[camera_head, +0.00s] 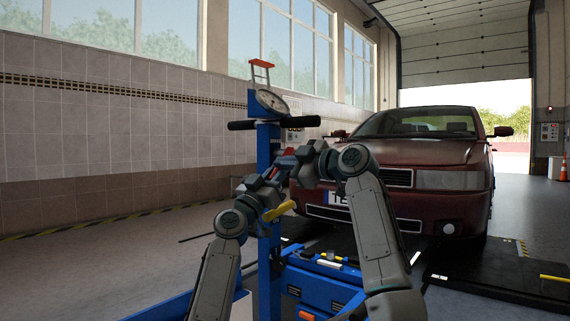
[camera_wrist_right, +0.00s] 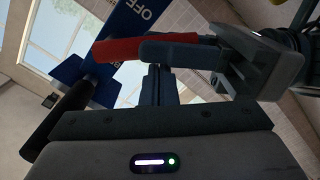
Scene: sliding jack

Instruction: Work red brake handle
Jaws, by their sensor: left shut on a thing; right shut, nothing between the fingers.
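The red brake handle (camera_wrist_right: 140,46) shows in the right wrist view beside a blue plate lettered "OFF" (camera_wrist_right: 135,18). My left gripper (camera_wrist_right: 178,50) reaches in from the right of that view, with its dark fingers shut on the handle. In the head view, a small bit of red (camera_head: 287,161) shows between my grippers; the rest is hidden. My left gripper (camera_head: 278,172) is at the blue jack post (camera_head: 268,137). My right gripper (camera_head: 302,158) is close beside it, shut and empty. Its closed fingers (camera_wrist_right: 161,84) point up below the handle in the wrist view.
The post carries a round gauge (camera_head: 272,102), black side grips (camera_head: 304,121) and a red-topped frame (camera_head: 262,66). A yellow lever (camera_head: 279,211) sticks out below my left gripper. A dark red car (camera_head: 420,165) stands behind. Open floor (camera_head: 100,270) lies to the left.

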